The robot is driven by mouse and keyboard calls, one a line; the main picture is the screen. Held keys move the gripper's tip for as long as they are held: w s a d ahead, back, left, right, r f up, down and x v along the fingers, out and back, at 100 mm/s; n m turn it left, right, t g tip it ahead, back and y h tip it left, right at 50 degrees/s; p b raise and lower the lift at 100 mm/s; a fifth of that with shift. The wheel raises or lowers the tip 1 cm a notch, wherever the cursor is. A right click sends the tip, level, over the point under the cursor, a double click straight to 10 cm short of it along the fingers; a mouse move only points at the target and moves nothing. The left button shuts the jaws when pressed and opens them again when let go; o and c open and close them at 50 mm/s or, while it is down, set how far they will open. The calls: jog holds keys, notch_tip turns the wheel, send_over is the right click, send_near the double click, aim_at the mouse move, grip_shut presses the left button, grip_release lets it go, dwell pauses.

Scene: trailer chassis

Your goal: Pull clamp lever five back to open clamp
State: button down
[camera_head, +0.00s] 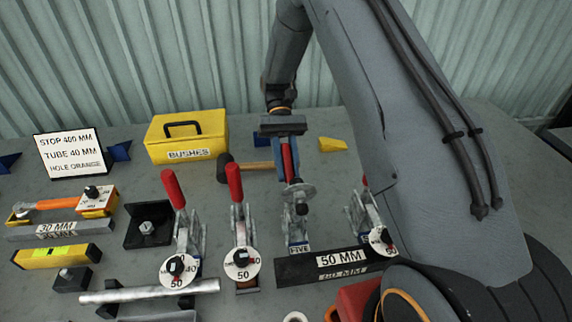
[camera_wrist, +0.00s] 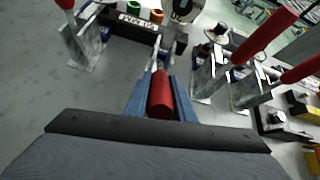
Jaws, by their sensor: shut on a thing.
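Clamp five (camera_head: 298,225) stands upright on the bench behind a dark bar, with a "FIVE" label at its foot. Its red lever (camera_head: 287,160) points up and lies between the blue fingers of my gripper (camera_head: 286,172). In the wrist view the red lever grip (camera_wrist: 160,97) sits between the two blue fingers, and my gripper (camera_wrist: 160,88) is shut on it. The fingers and a round grey disc hide part of the clamp's upper end in the head view.
Two red-levered clamps (camera_head: 180,225) (camera_head: 240,220) stand to the left, with "50" dials in front. Another clamp (camera_head: 365,220) stands close on the right, partly behind my arm. Behind are a yellow "BUSHES" box (camera_head: 187,137), a hammer (camera_head: 250,167) and a yellow block (camera_head: 332,145).

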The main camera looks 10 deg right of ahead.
jog(key=shift+w+f, duration=0.1)
jog(key=c, duration=1.5)
grip_release()
jog(key=b+v, duration=0.3)
jog(key=v, duration=0.5)
